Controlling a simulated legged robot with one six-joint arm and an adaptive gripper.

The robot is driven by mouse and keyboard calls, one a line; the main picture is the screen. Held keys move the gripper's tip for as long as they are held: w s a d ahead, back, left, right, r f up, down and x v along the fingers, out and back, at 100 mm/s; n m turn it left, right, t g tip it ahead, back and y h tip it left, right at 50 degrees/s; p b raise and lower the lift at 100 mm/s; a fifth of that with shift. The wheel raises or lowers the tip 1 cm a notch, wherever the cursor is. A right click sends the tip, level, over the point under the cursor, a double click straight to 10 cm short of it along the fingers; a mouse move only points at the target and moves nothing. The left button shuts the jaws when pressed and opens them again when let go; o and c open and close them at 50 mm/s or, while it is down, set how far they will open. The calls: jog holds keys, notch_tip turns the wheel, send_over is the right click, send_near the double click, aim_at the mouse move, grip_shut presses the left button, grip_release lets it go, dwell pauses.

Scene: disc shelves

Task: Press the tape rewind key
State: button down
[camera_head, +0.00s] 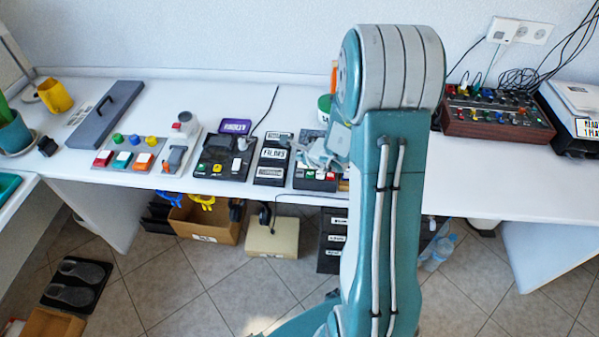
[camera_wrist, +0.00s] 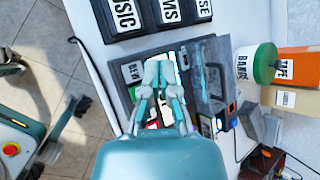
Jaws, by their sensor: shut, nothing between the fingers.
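The tape player (camera_wrist: 168,52) is a dark box on the white counter, with a grey clear-looking lid (camera_wrist: 206,88) and a "REW" label (camera_wrist: 132,72) near its edge. A green key (camera_wrist: 133,92) shows just below that label. My gripper (camera_wrist: 158,68) is closed, its fingertips together over the key area to the right of the label. They hide part of the keys, so I cannot tell whether they touch one. In the head view the tape player (camera_head: 318,182) is partly hidden behind my arm and gripper (camera_head: 318,152).
Black labelled boxes (camera_wrist: 122,18) stand close beside the player. A green-lidded tub (camera_wrist: 262,64) and an orange box (camera_wrist: 297,66) stand behind it. Another black keyed device (camera_head: 222,160) and a coloured-button panel (camera_head: 128,155) lie left. A brown control box (camera_head: 495,115) is right.

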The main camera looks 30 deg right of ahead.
aim_at(298, 169)
notch_tip(298, 169, down, 3)
jog(key=shift+d+f, duration=0.1)
jog(key=shift+f, duration=0.3)
jog(key=shift+f, duration=0.1)
dwell(1.2)
jog(key=shift+f, duration=0.25)
jog(key=shift+f, duration=0.4)
dwell(0.6)
jog(key=shift+r, duration=0.85)
jog(key=shift+r, duration=2.5)
